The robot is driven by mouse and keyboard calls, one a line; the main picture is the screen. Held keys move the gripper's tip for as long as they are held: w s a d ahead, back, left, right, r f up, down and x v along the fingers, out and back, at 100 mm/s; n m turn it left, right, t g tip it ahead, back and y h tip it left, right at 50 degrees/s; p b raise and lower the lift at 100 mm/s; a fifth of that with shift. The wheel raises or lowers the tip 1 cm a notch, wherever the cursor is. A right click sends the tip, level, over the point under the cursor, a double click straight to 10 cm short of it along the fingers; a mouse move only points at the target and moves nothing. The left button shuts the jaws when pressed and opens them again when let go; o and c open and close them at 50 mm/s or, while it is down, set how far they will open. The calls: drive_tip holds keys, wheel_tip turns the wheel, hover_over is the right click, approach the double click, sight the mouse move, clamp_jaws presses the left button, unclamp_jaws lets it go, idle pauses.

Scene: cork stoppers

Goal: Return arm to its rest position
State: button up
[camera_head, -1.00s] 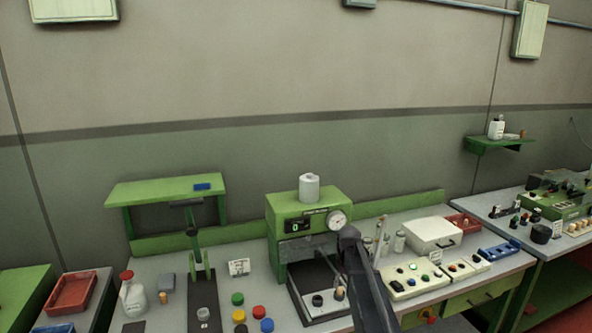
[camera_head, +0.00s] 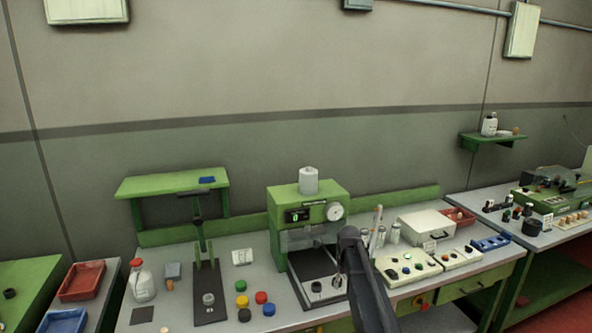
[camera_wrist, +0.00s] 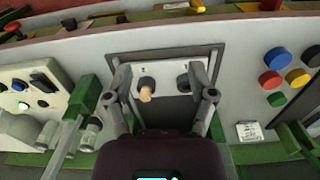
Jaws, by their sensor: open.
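My arm (camera_head: 366,285) reaches up from the bottom of the head view to the green machine with a round dial (camera_head: 309,213). My gripper (camera_wrist: 163,92) shows in the wrist view with its two fingers spread apart and nothing held. It is over the machine's dark base plate (camera_head: 304,264). A light cork stopper (camera_wrist: 146,90) and a dark round piece (camera_wrist: 183,83) stand on the plate, seen between the fingers. The dark piece also shows in the head view (camera_head: 316,287). The gripper's fingers are hard to make out in the head view.
A lever press (camera_head: 205,275) and several coloured caps (camera_head: 261,297) stand left of the machine. A control box (camera_head: 408,266), a white case (camera_head: 426,228) and a blue rack (camera_head: 490,243) are to the right.

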drive_tip(key=s+f+m+b, duration=0.1)
drive_tip(key=s+f+b, duration=0.2)
drive_tip(key=s, duration=0.6)
drive_tip(key=s+f+m+b, duration=0.1)
drive_tip(key=s+f+b, duration=0.2)
drive_tip(key=s, duration=0.7)
drive_tip(key=s+f+m+b, duration=0.1)
drive_tip(key=s+f+b, duration=0.3)
drive_tip(key=s, duration=0.6)
drive_tip(key=shift+d, duration=0.1)
idle(0.5)
